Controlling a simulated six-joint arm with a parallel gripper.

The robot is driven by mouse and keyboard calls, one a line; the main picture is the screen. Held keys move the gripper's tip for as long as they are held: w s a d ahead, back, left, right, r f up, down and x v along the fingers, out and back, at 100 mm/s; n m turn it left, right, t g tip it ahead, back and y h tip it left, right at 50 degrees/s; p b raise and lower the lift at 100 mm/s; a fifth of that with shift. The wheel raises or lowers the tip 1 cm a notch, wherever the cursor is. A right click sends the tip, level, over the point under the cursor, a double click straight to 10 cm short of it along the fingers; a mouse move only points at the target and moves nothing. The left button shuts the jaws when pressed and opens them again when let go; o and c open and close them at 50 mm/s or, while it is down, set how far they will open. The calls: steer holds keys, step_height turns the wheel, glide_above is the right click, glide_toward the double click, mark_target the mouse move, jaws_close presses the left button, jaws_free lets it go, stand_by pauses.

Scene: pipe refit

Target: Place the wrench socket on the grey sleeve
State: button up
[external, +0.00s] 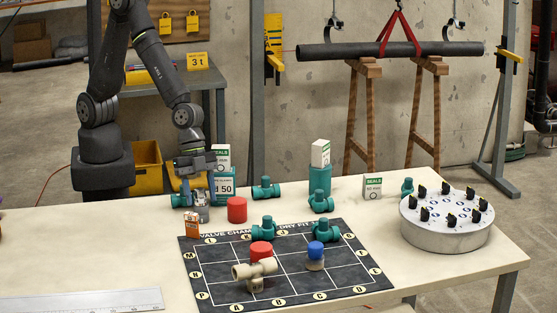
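My gripper (198,203) is low over the back left of the table, pointing down. A small grey piece shows at its fingertips, but I cannot tell whether it is the wrench socket or part of the gripper. The finger gap is too small to read. I cannot surely pick out the wrench socket.
The gridded mat (350,288) also holds a beige tee (245,272) with a red top and a teal valve. The front left holds a ruler (85,301).

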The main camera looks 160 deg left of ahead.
steer(key=shift+r, duration=0.1)
steer(key=shift+r, duration=0.25)
steer(key=v, duration=1.1)
steer(key=shift+s+r, duration=0.2)
steer(key=shift+r, duration=0.15)
steer(key=shift+f, duration=0.15)
steer(key=x, duration=1.2)
steer(key=shift+r, duration=0.2)
